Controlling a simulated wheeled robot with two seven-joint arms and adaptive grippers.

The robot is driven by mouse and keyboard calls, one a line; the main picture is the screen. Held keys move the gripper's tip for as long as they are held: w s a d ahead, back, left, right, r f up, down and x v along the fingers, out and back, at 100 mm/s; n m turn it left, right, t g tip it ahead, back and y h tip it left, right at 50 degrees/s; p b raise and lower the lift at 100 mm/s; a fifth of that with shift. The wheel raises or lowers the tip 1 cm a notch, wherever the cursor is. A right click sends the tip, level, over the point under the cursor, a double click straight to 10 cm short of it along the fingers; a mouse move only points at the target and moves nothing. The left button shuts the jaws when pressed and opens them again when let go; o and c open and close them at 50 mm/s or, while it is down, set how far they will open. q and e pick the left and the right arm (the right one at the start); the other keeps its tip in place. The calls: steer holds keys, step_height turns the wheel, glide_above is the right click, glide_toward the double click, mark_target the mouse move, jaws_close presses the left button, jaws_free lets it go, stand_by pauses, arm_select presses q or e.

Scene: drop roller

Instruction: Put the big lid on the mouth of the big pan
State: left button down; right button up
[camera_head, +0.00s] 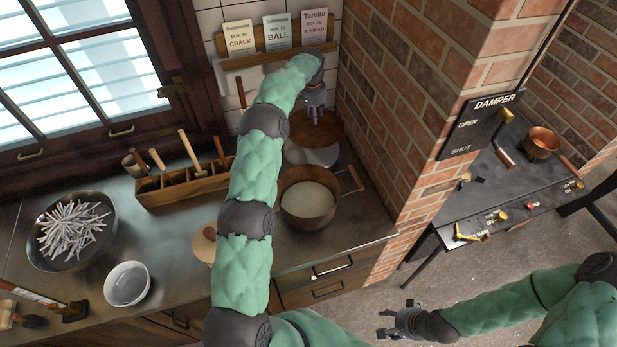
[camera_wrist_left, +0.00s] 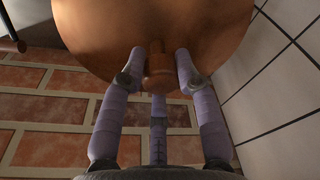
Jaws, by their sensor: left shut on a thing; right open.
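The big lid (camera_head: 325,130) is brown and round, near the back of the counter by the brick corner. My left gripper (camera_head: 316,108) is shut on its knob. In the left wrist view, the fingers close around the knob (camera_wrist_left: 158,72) on the lid's brown face. A grey round surface (camera_head: 315,156) shows below the lid's near edge; I cannot tell whether they touch. The big pan (camera_head: 308,222), brown with pale contents and a handle to the right, stands in front of it. My right gripper (camera_head: 390,322) is open and empty over the floor at lower right.
A wooden tool box (camera_head: 185,186), a bowl of white sticks (camera_head: 40,250) and a white bowl (camera_head: 127,300) stand to the left. A round wooden piece (camera_head: 204,244) is partly hidden by my left arm. The brick pillar (camera_head: 410,110) bounds the right; a copper pan (camera_head: 541,143) stands beyond.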

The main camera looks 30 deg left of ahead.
arm_select(q)
steer(key=s+d+r+m, duration=0.4)
steer(key=s+d+r, duration=0.65)
steer(key=s, duration=0.35)
steer(key=s+d+m+h+p, duration=0.15)
steer(key=s+d, duration=0.25)
steer(key=s, duration=0.7)
steer(key=s+d+m, duration=0.3)
steer(key=s+d, duration=0.1)
steer(key=s, duration=0.6)
steer(key=w+a+f, duration=0.7)
steer(key=w+f, duration=0.4)
steer(key=f, duration=0.1)
steer(key=shift+w, duration=0.2)
steer(key=shift+a+f+n, duration=0.1)
steer(key=shift+f+n, duration=0.1)
steer(key=shift+n, duration=0.05)
